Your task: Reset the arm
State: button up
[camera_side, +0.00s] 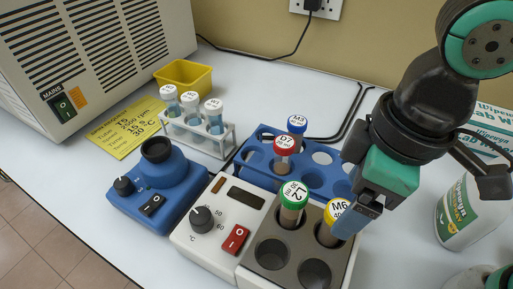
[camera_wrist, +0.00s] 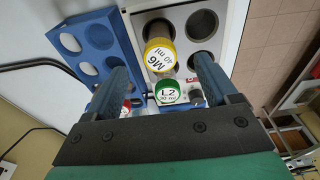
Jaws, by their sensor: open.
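My gripper (camera_side: 361,205) hangs above the right side of the heater block, close to the yellow-capped M6 tube (camera_side: 335,222). In the wrist view my gripper (camera_wrist: 162,88) has its two blue fingers apart, with nothing held between them. The M6 tube (camera_wrist: 159,57) and the green-capped L2 tube (camera_wrist: 167,93) show between and beyond the fingers. In the side view the L2 tube (camera_side: 292,203) stands in the heater block beside M6. One finger partly covers M6 in the side view, and I cannot tell whether they touch.
The white heater (camera_side: 219,219) has free wells at its front. Behind it, a blue rack (camera_side: 258,172) holds D7 (camera_side: 284,152) and M3 (camera_side: 297,126). A blue mixer (camera_side: 163,188), a clear rack (camera_side: 222,145) with several tubes, a yellow bin (camera_side: 183,77) and a white bottle (camera_side: 466,213) stand around.

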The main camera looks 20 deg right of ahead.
jog(key=w+d+f+m+t, duration=0.1)
jog(key=w+d+m+t, duration=0.2)
jog(key=d, duration=0.6)
jog(key=w+d+f+m+t+h, duration=0.1)
jog(key=w+d+m+t, duration=0.2)
jog(key=d, duration=0.6)
jog(key=w+m, duration=0.2)
jog(key=m, duration=0.1)
jog(key=shift+w+d, duration=0.15)
jog(key=shift+w, duration=0.1)
